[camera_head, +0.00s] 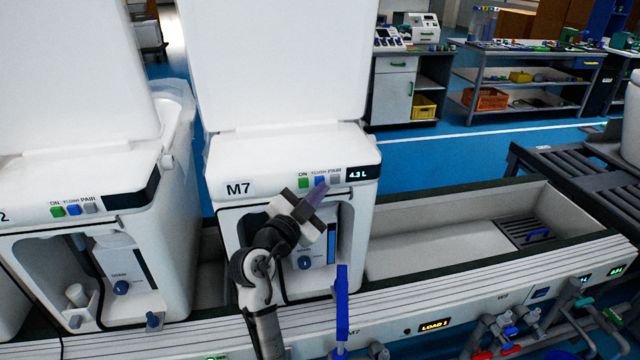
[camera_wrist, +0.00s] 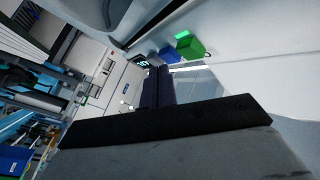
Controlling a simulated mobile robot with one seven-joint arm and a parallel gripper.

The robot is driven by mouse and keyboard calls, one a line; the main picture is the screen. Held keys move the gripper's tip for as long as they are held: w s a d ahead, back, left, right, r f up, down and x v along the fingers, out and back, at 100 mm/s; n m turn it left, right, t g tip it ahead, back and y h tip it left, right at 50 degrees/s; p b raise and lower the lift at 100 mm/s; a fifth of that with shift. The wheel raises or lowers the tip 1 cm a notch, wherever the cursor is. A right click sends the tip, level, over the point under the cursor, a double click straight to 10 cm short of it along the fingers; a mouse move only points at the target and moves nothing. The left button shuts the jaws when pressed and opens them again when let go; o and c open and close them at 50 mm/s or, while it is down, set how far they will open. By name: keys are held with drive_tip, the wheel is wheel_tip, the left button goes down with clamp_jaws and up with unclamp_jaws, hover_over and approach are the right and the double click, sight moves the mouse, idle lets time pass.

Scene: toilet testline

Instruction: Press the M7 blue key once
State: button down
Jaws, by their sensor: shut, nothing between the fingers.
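The M7 unit (camera_head: 230,160) is a white toilet tank in the middle of the head view. Its front panel has a green ON key (camera_head: 303,183), a blue FLUSH key (camera_head: 320,180) and a grey PAIR key (camera_head: 335,179). My gripper (camera_head: 318,190) is shut and empty, its fingertips just below the blue and grey keys. In the wrist view the fingers (camera_wrist: 157,75) end close to the blue key (camera_wrist: 168,55), with the green key (camera_wrist: 190,48) beyond it. I cannot tell whether the tips touch a key.
A display (camera_head: 357,174) reading 4.3 L sits right of the keys. A neighbouring unit (camera_head: 110,240) with similar keys stands at left. A blue upright handle (camera_head: 342,300) rises in front of M7. An open trough (camera_head: 450,255) lies to the right.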

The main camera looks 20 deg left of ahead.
drive_tip(key=shift+s+d, duration=0.25)
drive_tip(key=shift+s, duration=0.2)
drive_tip(key=s+d+b, duration=0.1)
drive_tip(key=s, duration=0.1)
drive_tip(key=s+d, duration=0.1)
drive_tip(key=s, duration=0.1)
drive_tip(key=shift+d+b, duration=0.35)
drive_tip(key=shift+d, duration=0.05)
idle(0.6)
